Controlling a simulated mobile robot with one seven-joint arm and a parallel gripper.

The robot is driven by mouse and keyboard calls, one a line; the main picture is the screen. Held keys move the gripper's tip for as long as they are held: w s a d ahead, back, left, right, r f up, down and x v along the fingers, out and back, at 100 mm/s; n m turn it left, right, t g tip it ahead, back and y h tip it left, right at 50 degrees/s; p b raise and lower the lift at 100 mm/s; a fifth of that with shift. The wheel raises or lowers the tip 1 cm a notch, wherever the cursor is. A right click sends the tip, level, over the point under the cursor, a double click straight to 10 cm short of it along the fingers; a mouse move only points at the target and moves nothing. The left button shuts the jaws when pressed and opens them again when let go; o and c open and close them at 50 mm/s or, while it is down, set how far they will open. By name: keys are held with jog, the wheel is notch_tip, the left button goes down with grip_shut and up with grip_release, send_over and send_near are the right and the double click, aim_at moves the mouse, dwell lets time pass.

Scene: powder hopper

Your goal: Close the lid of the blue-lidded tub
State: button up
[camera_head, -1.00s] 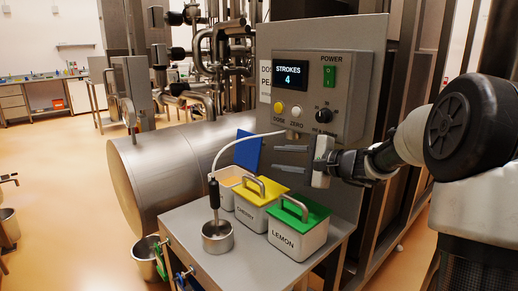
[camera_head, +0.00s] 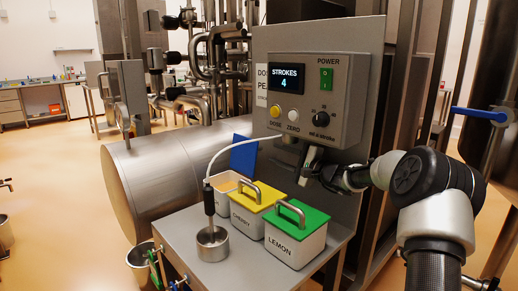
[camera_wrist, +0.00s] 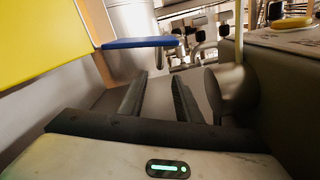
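The blue-lidded tub (camera_head: 221,195) is the leftmost of the tubs on the steel table, and pale orange powder shows inside it. Its blue lid (camera_head: 243,156) stands open, tilted up at the tub's back. In the wrist view the blue lid (camera_wrist: 140,42) shows nearly edge-on, beyond my fingertips. My gripper (camera_wrist: 160,80) is open and empty, with a clear gap between its two dark fingers. In the head view my gripper (camera_head: 308,170) is right of the blue lid, above and behind the yellow and green lids, close to the panel.
A yellow-lidded CHERRY tub (camera_head: 254,207) and a green-lidded LEMON tub (camera_head: 297,238) stand to the right, both closed with raised handles. A steel cup (camera_head: 212,244) with a black-handled tool is in front. The control box (camera_head: 318,95) overhangs the back.

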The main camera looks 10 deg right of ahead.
aim_at(261, 147)
jog(key=p+x, duration=0.4)
jog(key=x, duration=0.5)
jog(key=shift+w+a+r, duration=0.1)
jog(key=shift+w+r, duration=0.05)
jog(key=shift+w+a+p, duration=0.25)
jog(key=shift+w+p, duration=0.1)
jog(key=shift+p, duration=0.05)
grip_shut()
